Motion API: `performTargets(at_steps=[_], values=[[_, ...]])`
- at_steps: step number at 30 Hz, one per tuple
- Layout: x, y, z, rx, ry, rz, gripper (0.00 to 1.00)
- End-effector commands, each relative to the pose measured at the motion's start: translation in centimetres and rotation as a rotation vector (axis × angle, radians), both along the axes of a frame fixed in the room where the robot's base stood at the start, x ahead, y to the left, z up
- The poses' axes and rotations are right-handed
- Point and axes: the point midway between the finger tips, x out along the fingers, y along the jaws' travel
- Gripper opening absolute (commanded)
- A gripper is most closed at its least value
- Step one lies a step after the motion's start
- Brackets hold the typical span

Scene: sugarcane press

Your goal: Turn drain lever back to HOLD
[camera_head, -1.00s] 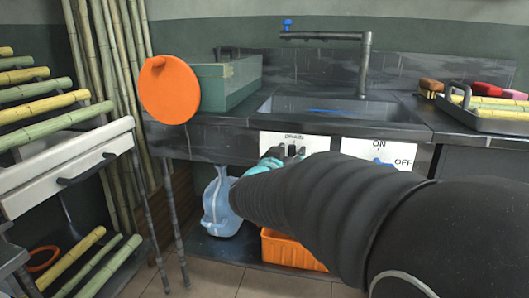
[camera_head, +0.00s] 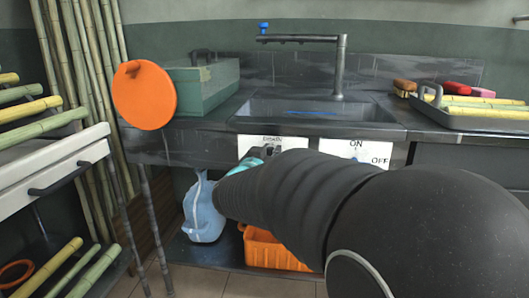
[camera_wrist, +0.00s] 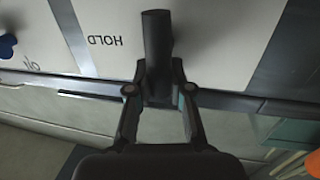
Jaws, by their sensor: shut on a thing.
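The drain lever (camera_wrist: 156,40) is a dark bar in the wrist view. It stands along the picture's vertical on a white panel (camera_wrist: 215,40), with the word HOLD upside down just to its left. My gripper (camera_wrist: 157,85) is shut on the lever, one finger on each side. In the head view my gripper (camera_head: 262,153) is at the DRAIN panel (camera_head: 294,142) on the front of the sink counter. My arm hides part of that panel, and the lever cannot be made out clearly there.
An ON/OFF panel (camera_head: 340,147) sits right of the drain panel. The sink (camera_head: 310,112) and tap (camera_head: 340,65) are above. A blue jug (camera_head: 202,212) and orange crate (camera_head: 265,252) stand below. An orange disc (camera_head: 144,95) is at the left and a tray of cane (camera_head: 470,118) at the right.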

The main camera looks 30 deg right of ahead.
Motion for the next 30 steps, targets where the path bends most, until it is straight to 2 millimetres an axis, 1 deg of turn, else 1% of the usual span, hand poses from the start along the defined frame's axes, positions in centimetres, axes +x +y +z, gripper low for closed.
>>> performTargets(at_steps=[5, 11, 30], values=[[0.1, 0.2, 0.2, -0.046, 0.034, 0.002, 0.0], [0.3, 0.5, 0.3, -0.156, 0.11, 0.002, 0.0], [1.1, 1.5, -0.6, -0.657, 0.445, 0.003, 0.0]])
